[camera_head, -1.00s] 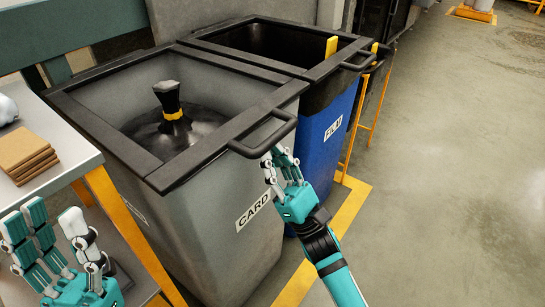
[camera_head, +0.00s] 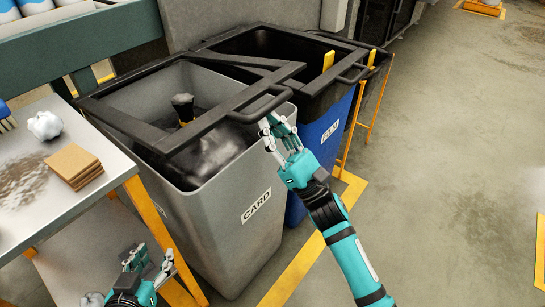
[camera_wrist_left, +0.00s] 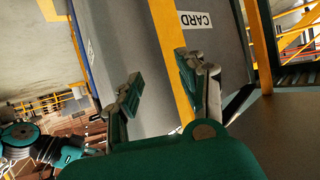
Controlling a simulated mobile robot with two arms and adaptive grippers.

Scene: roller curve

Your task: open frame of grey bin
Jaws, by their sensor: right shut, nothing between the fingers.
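The grey bin (camera_head: 232,225) with the CARD label stands in the middle of the head view. Its black frame (camera_head: 130,128) is tilted, raised off the bin's front right rim, with a gap below it. The frame's handle (camera_head: 262,104) is at its front right. My right gripper (camera_head: 274,126) is shut with nothing in it, its fingertips just under the handle; contact is hard to tell. My left gripper (camera_head: 147,262) is open and empty, low beside the bin's left side; its spread fingers (camera_wrist_left: 160,82) face the bin in the left wrist view.
A dark bag with a tied top (camera_head: 183,108) is inside the bin. A blue FILM bin (camera_head: 322,140) stands close behind. A metal table (camera_head: 60,215) with brown squares (camera_head: 74,166) and a crumpled white ball (camera_head: 45,125) is at left.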

